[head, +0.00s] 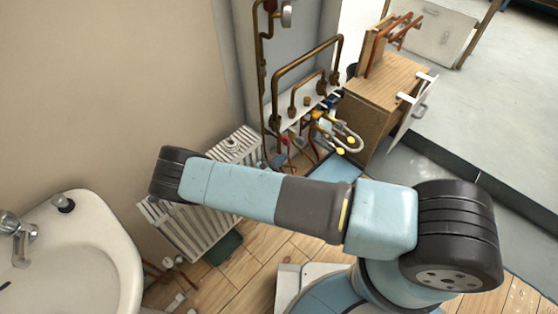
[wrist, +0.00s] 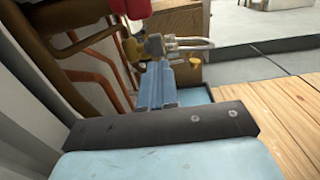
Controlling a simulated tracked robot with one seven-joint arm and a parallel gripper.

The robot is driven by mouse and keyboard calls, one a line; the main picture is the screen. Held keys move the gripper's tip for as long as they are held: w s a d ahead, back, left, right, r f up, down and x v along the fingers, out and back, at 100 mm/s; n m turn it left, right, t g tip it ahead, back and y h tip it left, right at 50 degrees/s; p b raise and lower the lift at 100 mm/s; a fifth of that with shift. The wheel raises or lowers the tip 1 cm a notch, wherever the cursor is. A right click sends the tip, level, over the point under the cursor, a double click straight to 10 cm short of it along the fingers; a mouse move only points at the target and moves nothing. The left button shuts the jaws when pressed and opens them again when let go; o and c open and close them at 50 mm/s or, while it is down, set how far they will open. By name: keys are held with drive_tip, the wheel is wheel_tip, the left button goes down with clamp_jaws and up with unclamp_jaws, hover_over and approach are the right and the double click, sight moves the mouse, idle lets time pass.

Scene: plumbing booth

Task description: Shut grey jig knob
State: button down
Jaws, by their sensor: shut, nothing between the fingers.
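The pipe jig (head: 312,100) stands past my arm in the head view, a pale panel with copper pipes and several small coloured fittings. I cannot tell for certain which fitting is the grey jig knob. In the wrist view, a brass and grey fitting (wrist: 154,46) with a pale loop lies just beyond my fingertips. My gripper (wrist: 157,68) shows there as two blue fingers, shut together and empty, pointing at the fittings. I cannot tell whether they touch anything. A red part (wrist: 130,8) is at the top edge. My arm hides part of the area in the head view.
A white radiator (head: 195,215) and a sink (head: 75,255) are on the left. A wooden cabinet (head: 372,110) stands right of the jig. Copper pipes (wrist: 88,75) run close on the left in the wrist view. Wooden floor (wrist: 285,105) is clear on the right.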

sight(301, 141)
drive_tip(key=x, duration=0.9)
drive_tip(key=shift+w+d, duration=0.25)
drive_tip(key=shift+w, duration=0.05)
drive_tip(key=shift+a, duration=0.1)
